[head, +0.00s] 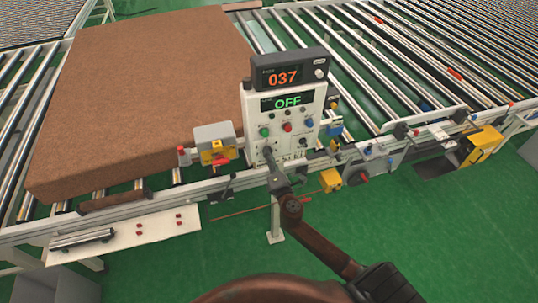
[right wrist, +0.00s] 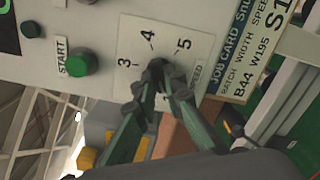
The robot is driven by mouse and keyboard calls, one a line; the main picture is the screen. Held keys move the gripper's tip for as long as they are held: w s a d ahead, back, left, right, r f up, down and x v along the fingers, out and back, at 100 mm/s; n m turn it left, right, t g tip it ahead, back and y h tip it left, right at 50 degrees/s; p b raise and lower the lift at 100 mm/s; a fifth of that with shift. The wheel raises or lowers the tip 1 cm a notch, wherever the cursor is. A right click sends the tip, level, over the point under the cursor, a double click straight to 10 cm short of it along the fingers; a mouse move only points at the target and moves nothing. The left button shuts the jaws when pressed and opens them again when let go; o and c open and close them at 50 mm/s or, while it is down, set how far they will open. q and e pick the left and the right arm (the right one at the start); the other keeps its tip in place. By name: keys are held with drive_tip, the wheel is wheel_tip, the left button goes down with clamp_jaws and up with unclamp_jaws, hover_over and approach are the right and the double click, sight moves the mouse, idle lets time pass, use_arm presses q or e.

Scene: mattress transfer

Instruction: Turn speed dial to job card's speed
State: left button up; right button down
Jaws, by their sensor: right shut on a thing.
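The white control box (head: 277,117) stands at the conveyor edge, with a green "OFF" display. My right gripper (head: 269,157) is at the lower left of its face. In the right wrist view my right gripper (right wrist: 155,80) is shut on the speed dial, whose knob is mostly hidden between the fingers. The dial plate (right wrist: 128,45) shows 3, 4, 5 and a 1; the 2 and the pointer cannot be made out. The job card (right wrist: 240,78) right of the plate reads B44, W195 and "S1", cut off by the picture edge. My left gripper is not in view.
A green START button (right wrist: 80,63) lies left of the dial plate. A display reading 037 (head: 287,77) sits atop the box. A large brown mattress (head: 140,85) lies on the rollers at left. A yellow and grey switch box (head: 216,148) stands left of my gripper.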

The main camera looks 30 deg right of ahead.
drive_tip(key=shift+f+n, duration=0.15)
drive_tip(key=shift+n, duration=0.25)
drive_tip(key=c, duration=2)
unclamp_jaws()
drive_tip(key=v, duration=1.2)
